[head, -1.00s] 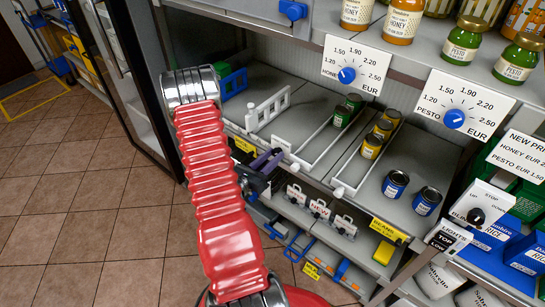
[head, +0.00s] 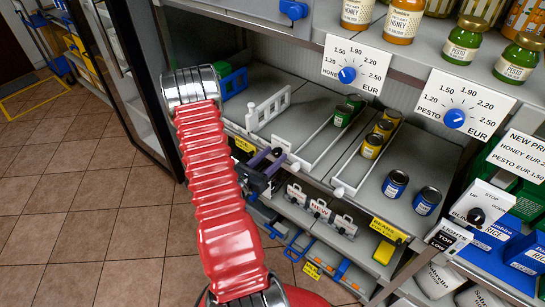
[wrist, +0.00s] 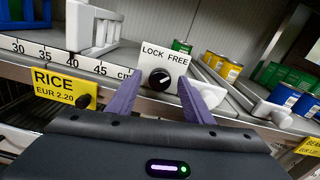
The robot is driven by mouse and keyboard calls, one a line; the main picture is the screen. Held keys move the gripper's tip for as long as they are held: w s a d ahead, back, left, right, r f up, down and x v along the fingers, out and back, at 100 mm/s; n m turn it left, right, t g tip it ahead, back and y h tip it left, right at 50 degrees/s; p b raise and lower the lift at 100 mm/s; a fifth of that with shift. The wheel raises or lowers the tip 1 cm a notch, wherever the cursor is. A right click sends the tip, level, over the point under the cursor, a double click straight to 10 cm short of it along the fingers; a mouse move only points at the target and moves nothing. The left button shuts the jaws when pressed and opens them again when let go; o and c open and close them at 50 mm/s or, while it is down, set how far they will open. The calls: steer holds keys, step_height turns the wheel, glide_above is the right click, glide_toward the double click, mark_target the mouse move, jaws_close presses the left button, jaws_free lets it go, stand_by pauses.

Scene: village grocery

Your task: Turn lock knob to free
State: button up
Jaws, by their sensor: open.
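A white plate (wrist: 165,60) lettered LOCK on the left and FREE on the right stands at the shelf's front edge in the wrist view. A round black lock knob (wrist: 160,79) sits on its lower part. The knob's light mark looks slanted up to the right, but it is too small to be sure. My gripper (wrist: 158,84) is open, with one purple finger to the left of the knob and one to its right. I cannot tell whether either finger touches it. In the head view my gripper (head: 265,162) is at the shelf front, and the knob is not clear there.
A yellow RICE price tag (wrist: 64,88) and a centimetre ruler strip (wrist: 72,61) lie along the shelf edge on the left. White dividers (head: 268,108) and several cans (head: 372,145) stand on the shelf behind. A lower shelf with small white items (head: 318,208) is beneath my gripper.

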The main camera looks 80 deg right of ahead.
steer(key=shift+a, duration=0.1)
steer(key=v, duration=1.3)
steer(key=shift+w+a, duration=0.2)
steer(key=shift+a, duration=0.05)
steer(key=shift+f, duration=0.15)
stand_by(0.5)
